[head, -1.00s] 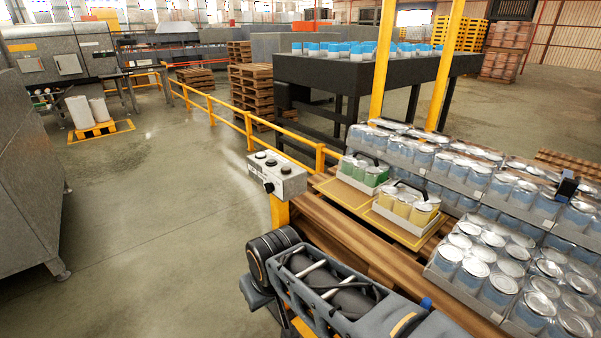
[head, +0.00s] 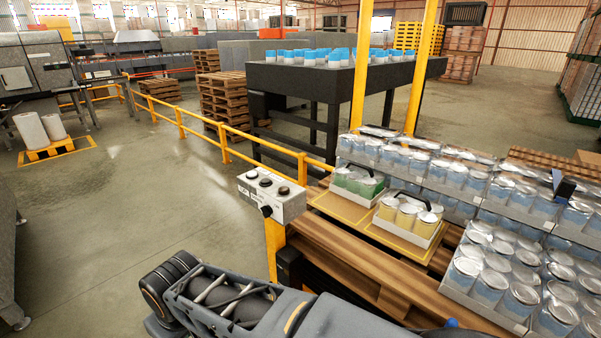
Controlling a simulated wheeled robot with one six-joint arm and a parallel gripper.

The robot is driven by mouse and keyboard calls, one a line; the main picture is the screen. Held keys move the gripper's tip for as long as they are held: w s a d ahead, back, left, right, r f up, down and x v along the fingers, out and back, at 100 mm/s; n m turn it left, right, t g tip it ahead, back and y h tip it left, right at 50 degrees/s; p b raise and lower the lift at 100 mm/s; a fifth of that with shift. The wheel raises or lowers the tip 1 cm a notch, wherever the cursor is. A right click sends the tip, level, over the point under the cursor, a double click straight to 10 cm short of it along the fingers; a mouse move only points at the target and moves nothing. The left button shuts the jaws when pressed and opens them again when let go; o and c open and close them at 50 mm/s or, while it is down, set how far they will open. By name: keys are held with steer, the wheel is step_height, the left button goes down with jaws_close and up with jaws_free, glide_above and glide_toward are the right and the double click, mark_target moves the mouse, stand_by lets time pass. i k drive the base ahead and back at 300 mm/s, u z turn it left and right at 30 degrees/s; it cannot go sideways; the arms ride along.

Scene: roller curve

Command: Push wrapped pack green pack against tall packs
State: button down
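The green pack (head: 356,182) is a small tray of green cans with a dark handle, in the head view right of centre. It sits on a yellow-edged board, behind and left of a similar pack of yellow cans (head: 408,217). The tall packs (head: 415,165) are wrapped trays of blue cans with silver lids, just behind and to the right of the green pack. Whether the green pack touches them I cannot tell. My arm crosses the bottom of the view, but my gripper is not in view.
More wrapped blue can trays (head: 520,275) stand at the right. A grey control box (head: 271,197) on a yellow post stands left of the packs. A yellow railing (head: 225,150) and yellow uprights (head: 361,70) stand behind. Open floor (head: 120,220) lies to the left.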

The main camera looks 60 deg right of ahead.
mark_target(358, 183)
steer(key=z, duration=0.15)
steer(key=i, duration=1.85)
steer(key=z, duration=1.4)
steer(key=i, duration=1.15)
steer(key=z, duration=1.2)
steer(key=i, duration=0.15)
